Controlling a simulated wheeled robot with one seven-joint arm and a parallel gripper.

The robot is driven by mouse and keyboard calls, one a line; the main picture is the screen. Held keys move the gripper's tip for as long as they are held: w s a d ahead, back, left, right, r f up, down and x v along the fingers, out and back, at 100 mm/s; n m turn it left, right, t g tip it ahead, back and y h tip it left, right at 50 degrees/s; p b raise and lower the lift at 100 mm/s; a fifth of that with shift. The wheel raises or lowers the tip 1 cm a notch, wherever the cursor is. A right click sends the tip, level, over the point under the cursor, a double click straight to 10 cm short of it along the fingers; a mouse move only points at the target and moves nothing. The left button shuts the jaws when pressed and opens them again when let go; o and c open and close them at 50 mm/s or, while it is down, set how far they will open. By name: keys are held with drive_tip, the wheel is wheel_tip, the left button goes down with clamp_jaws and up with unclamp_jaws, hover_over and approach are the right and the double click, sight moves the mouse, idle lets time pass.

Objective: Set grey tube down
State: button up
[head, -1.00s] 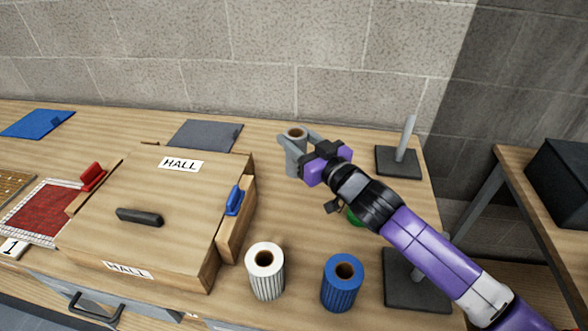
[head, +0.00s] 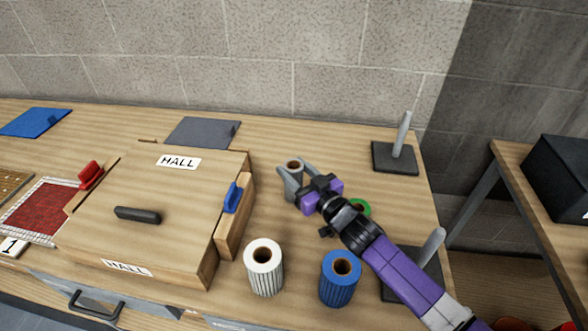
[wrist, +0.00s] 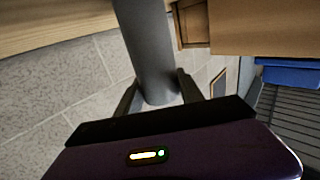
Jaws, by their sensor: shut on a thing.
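The grey tube (head: 291,184) is upright between the fingers of my gripper (head: 297,181), right of the wooden HALL box in the head view. Its brown-lined open top faces up. In the wrist view the tube (wrist: 148,45) runs up between the two dark fingers (wrist: 158,95), which are shut on it. The fingers hide part of its side, and I cannot tell whether its base touches the table.
The HALL box (head: 150,220) stands left. A white roll (head: 264,272) and a blue roll (head: 340,284) stand in front; a green roll (head: 361,207) is partly behind my arm. A grey mat (head: 203,131) lies behind the box. A post stand (head: 396,158) is at back right.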

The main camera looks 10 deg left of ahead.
drive_tip(key=shift+f, duration=0.1)
drive_tip(key=shift+f, duration=0.1)
drive_tip(key=o, duration=1.4)
drive_tip(key=shift+d+r, duration=0.15)
drive_tip(key=shift+r, duration=0.1)
drive_tip(key=v, duration=1.1)
drive_tip(key=shift+s+d, duration=0.2)
drive_tip(key=shift+s, duration=0.15)
